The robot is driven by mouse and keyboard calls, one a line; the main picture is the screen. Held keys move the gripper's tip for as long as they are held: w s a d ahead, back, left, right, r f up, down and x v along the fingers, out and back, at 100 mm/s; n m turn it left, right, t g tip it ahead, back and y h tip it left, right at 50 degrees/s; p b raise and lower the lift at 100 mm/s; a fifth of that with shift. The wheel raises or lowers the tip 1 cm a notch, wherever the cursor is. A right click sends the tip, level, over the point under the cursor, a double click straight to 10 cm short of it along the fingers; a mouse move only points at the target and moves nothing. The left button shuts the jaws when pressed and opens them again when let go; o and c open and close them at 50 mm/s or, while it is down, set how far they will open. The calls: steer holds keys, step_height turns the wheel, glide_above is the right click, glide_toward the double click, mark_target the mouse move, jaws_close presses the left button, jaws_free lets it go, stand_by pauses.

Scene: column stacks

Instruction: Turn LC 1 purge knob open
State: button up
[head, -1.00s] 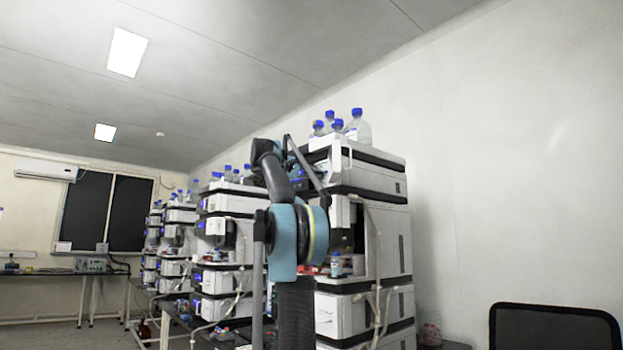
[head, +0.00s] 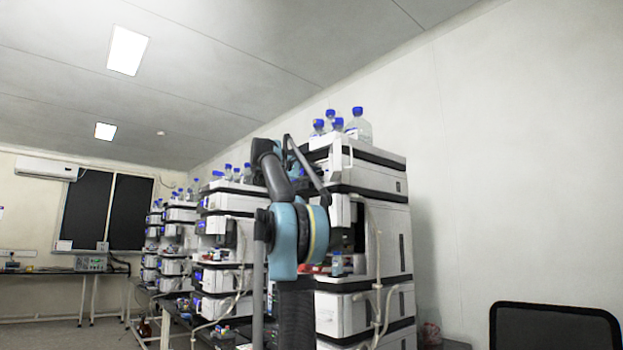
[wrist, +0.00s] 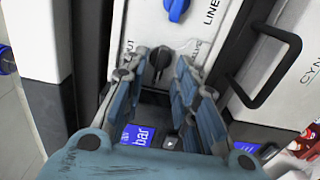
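In the wrist view a black knob (wrist: 160,58) sits on a white instrument panel (wrist: 146,18), between lettering that is partly hidden by my fingers. My gripper (wrist: 162,68) is open, its two fingers on either side of the black knob with gaps visible. I cannot tell how deep the tips reach around it. A blue knob (wrist: 176,9) is farther up the panel, beside the word "LINE". No label naming the purge knob can be read. In the head view my arm stands before the nearest instrument stack (head: 392,235), and my gripper is hidden there.
A blue display (wrist: 138,136) reading "bar" shows below the knob between my fingers. A black handle (wrist: 268,65) stands out at right. Blue-capped bottles (head: 357,126) top the nearest stack. More stacks (head: 178,240) stand behind at left. A black chair back (head: 555,327) is at lower right.

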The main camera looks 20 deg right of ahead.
steer(key=shift+a, duration=0.1)
steer(key=v, duration=1.2)
stand_by(0.5)
steer(key=s+f+m+g+y, duration=0.1)
steer(key=s+f+y, duration=0.3)
steer(key=f, duration=0.8)
steer(key=s+d+f+g+y, duration=0.1)
steer(key=s+f, duration=0.5)
steer(key=f, duration=0.6)
steer(key=s+f+m+g+y, duration=0.1)
steer(key=s+f+y, duration=0.3)
steer(key=f, duration=0.9)
steer(key=s+a+f+y, duration=0.2)
steer(key=s+a+f, duration=0.2)
steer(key=s+f, duration=0.4)
steer(key=s+a+f+m+y, duration=0.1)
steer(key=s+a+f+y, duration=0.2)
steer(key=f, duration=1.8)
steer(key=s+a+f+m+g+y, duration=0.1)
steer(key=s+a+f+y, duration=0.2)
steer(key=s+f, duration=0.9)
steer(key=a+f, duration=0.3)
steer(key=shift+s+f, duration=0.25)
steer(key=shift+s, duration=0.05)
